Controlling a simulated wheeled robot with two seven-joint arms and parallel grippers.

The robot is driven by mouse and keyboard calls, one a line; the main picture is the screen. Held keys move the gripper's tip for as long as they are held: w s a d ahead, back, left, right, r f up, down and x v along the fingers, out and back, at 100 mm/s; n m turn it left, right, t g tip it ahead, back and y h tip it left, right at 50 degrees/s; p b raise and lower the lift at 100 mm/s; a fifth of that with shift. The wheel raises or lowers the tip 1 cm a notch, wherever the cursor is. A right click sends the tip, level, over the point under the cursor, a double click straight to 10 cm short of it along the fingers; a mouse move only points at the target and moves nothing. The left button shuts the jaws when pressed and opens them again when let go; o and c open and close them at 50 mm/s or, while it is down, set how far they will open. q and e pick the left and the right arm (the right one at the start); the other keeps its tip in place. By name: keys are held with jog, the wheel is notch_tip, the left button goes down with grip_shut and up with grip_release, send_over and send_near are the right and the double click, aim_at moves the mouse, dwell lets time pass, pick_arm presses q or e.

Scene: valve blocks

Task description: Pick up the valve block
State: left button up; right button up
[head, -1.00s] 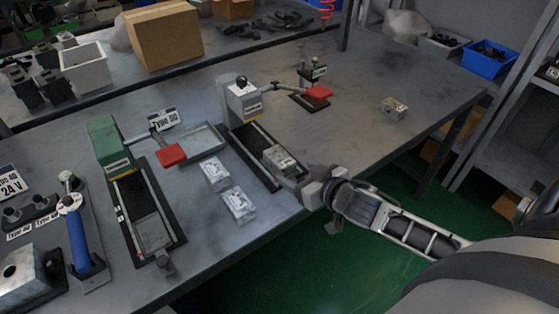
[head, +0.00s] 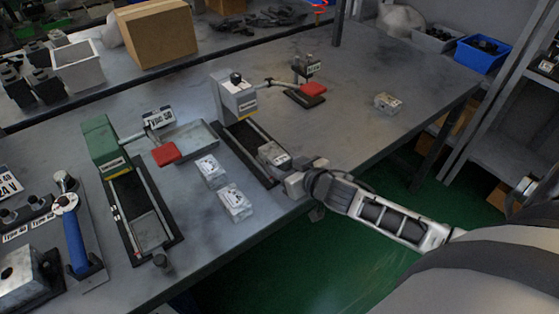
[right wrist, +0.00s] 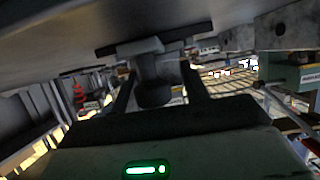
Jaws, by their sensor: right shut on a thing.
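A grey metal valve block (head: 274,154) sits in the near end of the grey-headed fixture (head: 236,96). Two similar blocks, one (head: 210,172) and another (head: 235,204), lie loose on the table left of it. A further block (head: 387,103) lies at the right. My right gripper (head: 290,183) is at the fixture's front end, beside the seated block; its fingertips are hard to see there. In the right wrist view its fingers are on either side of a dark round knob (right wrist: 155,94) at the fixture's end. My left gripper is not in view.
A green fixture (head: 100,145) with a red lever and a grey tray (head: 190,140) stand to the left. A blue-handled tool (head: 75,238) is at far left. The table's right side is mostly clear.

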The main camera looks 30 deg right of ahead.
aim_at(273, 151)
jog(key=shift+r, duration=0.2)
jog(key=shift+r, duration=0.25)
notch_tip(273, 151, up, 2)
jog(key=shift+r, duration=0.1)
jog(key=s+d+r, duration=0.8)
jog(key=s+r, duration=0.2)
jog(key=s, duration=0.1)
jog(key=shift+s, duration=0.15)
